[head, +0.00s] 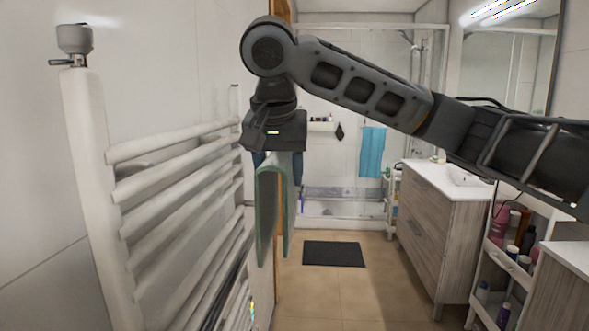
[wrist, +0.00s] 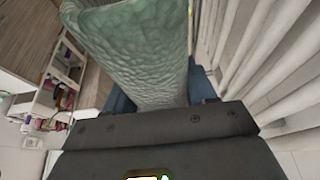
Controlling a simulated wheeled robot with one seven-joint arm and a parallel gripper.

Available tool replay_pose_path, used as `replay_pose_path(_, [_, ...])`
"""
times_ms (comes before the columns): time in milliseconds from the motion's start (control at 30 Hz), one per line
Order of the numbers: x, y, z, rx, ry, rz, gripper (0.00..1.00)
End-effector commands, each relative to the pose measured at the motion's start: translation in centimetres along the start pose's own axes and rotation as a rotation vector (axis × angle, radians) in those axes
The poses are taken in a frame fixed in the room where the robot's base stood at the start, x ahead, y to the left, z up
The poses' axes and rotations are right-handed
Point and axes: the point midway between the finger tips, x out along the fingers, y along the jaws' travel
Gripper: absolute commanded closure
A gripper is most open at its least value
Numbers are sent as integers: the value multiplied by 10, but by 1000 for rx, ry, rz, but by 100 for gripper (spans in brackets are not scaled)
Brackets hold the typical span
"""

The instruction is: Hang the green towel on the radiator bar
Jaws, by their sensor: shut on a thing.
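The green towel (head: 270,215) hangs folded in an upside-down U below my gripper (head: 275,158). My gripper is shut on it near its top, and the two layers hang down. In the wrist view the towel (wrist: 140,50) fills the upper middle, with a textured pale green face, in front of the dark gripper body. The white radiator (head: 175,187) with several horizontal bars stands at the left of the head view. The towel is just right of the bars' right ends in the picture; I cannot tell whether they touch. The radiator bars (wrist: 275,60) also show at the right of the wrist view.
A wooden vanity (head: 435,225) with a white sink stands at the right. A white cart (head: 500,262) with bottles is in front of it. A blue towel (head: 372,152) hangs at the back by the shower. A dark mat (head: 334,254) lies on the open tiled floor.

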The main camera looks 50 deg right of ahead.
Motion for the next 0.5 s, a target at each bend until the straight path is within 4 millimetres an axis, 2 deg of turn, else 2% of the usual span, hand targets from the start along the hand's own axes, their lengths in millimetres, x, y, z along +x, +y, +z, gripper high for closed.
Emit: replay_pose_path(500, [0,-48,0,0,0,0,79])
